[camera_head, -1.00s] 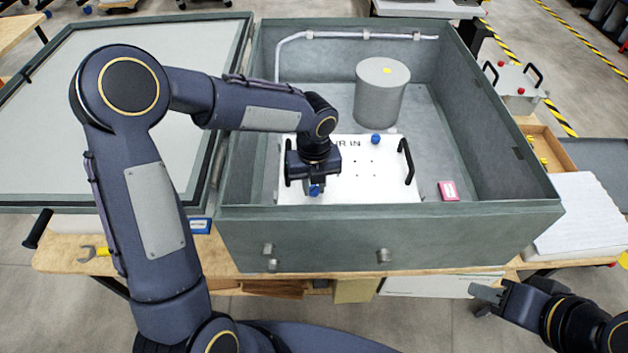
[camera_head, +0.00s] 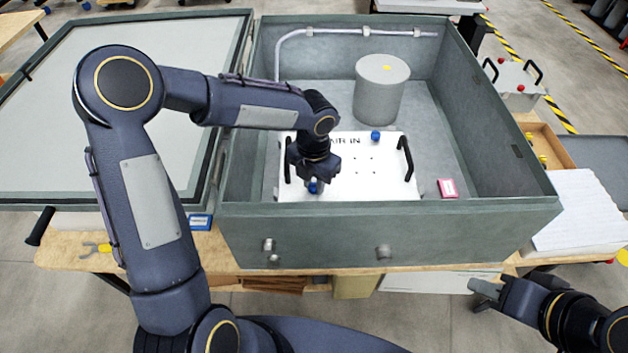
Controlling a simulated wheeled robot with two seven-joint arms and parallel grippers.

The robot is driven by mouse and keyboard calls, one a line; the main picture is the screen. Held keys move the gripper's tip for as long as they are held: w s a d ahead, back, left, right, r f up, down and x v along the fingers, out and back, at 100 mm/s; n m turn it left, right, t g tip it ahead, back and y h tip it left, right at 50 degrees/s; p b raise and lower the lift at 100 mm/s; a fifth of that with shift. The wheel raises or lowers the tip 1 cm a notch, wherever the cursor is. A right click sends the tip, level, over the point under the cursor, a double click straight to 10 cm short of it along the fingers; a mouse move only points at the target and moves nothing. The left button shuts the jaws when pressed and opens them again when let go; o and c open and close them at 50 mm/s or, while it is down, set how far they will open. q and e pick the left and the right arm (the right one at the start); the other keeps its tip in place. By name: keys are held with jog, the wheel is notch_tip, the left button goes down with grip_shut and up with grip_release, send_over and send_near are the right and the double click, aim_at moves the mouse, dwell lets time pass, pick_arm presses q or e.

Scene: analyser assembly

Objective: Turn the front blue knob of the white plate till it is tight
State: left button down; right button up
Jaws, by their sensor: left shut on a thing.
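The white plate (camera_head: 352,186) lies on the floor of the grey-green box, near its front wall. Its front blue knob (camera_head: 313,187) is at the plate's front left, partly hidden by my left gripper. My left gripper (camera_head: 313,181) points down from above and is shut on this knob. A second blue knob (camera_head: 375,136) sits at the plate's back edge, clear of both grippers. The plate has a black handle (camera_head: 405,159) on the right and another (camera_head: 288,160) on the left. My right gripper (camera_head: 484,293) is outside the box at the lower right; its fingertips are too small to judge.
The box's front wall (camera_head: 390,232) rises before the plate. A grey cylinder (camera_head: 381,90) stands behind the plate, and a pink block (camera_head: 447,188) lies right of it. The open lid (camera_head: 120,100) is at left. A wrench (camera_head: 95,248) lies on the bench's left front.

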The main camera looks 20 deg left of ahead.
aim_at(314, 186)
pick_arm(q)
jog(key=shift+w+r+m, duration=0.15)
jog(key=shift+r+m, duration=0.05)
jog(key=shift+m, duration=0.1)
dwell(0.4)
jog(key=c, duration=1.5)
grip_release()
jog(key=shift+c, duration=0.2)
jog(key=o, duration=0.3)
jog(key=shift+f, duration=0.1)
jog(key=shift+o, duration=0.2)
notch_tip(314, 186, up, 7)
jog(key=shift+r+b, duration=0.1)
jog(key=shift+b, duration=0.5)
jog(key=shift+r, duration=0.35)
